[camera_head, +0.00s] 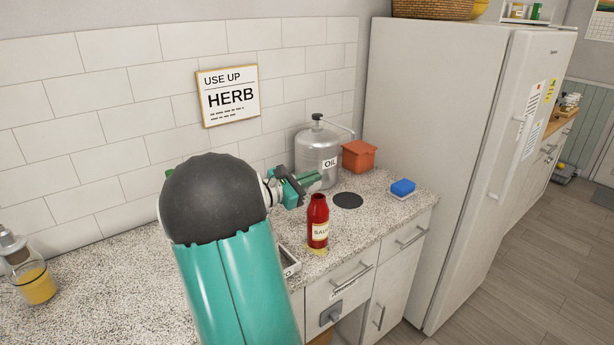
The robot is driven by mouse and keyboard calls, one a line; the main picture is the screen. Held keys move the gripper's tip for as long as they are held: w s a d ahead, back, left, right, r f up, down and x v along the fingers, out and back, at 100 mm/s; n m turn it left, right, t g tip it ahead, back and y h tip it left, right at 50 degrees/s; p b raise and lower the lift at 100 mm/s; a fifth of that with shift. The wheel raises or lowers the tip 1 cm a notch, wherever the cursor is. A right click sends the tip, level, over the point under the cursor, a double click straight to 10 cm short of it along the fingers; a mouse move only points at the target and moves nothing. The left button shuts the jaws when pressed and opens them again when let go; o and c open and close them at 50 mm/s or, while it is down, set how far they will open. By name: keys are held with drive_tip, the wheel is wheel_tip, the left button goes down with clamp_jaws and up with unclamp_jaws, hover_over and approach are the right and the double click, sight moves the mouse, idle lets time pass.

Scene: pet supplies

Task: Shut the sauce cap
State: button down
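A red sauce bottle (318,222) stands upright on the speckled counter, near its front edge. Its cream label is partly readable. The bottle's darker top (318,198) shows, but it is too small to tell how the cap sits or where its lid is. My gripper (303,186), with green fingers, is just above and to the left of the bottle top, in front of the oil can. It appears apart from the bottle. The view is too small and side-on to tell how far the fingers are apart.
An oil can (316,155), an orange box (359,156), a dark round disc (347,200) and a blue sponge (402,187) are behind and right of the bottle. A white fridge (440,140) borders the counter's right. A yellow-filled jar (36,283) stands far left.

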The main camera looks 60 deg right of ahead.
drive_tip(key=m, duration=0.2)
drive_tip(key=s+a+f+m, duration=0.1)
drive_tip(key=shift+s+m, duration=0.3)
drive_tip(key=shift+m, duration=0.1)
drive_tip(key=m, duration=0.1)
drive_tip(key=s+m, duration=0.1)
drive_tip(key=shift+a+f+m, duration=0.2)
drive_tip(key=shift+f+m, duration=0.1)
drive_tip(key=shift+f, duration=0.05)
drive_tip(key=m, duration=0.1)
drive_tip(key=f+m, duration=0.1)
drive_tip(key=shift+s+a+m, duration=0.2)
drive_tip(key=shift+s+m, duration=0.15)
drive_tip(key=shift+m, duration=0.05)
drive_tip(key=shift+s+a+f+m, duration=0.15)
drive_tip(key=shift+f+m, duration=0.25)
drive_tip(key=shift+m, duration=0.55)
drive_tip(key=shift+s+a+f+m, duration=0.1)
drive_tip(key=shift+s+f+m, duration=0.2)
drive_tip(key=shift+m, duration=0.65)
drive_tip(key=shift+f, duration=0.1)
drive_tip(key=c, duration=1.6)
unclamp_jaws()
drive_tip(key=shift+w, duration=0.1)
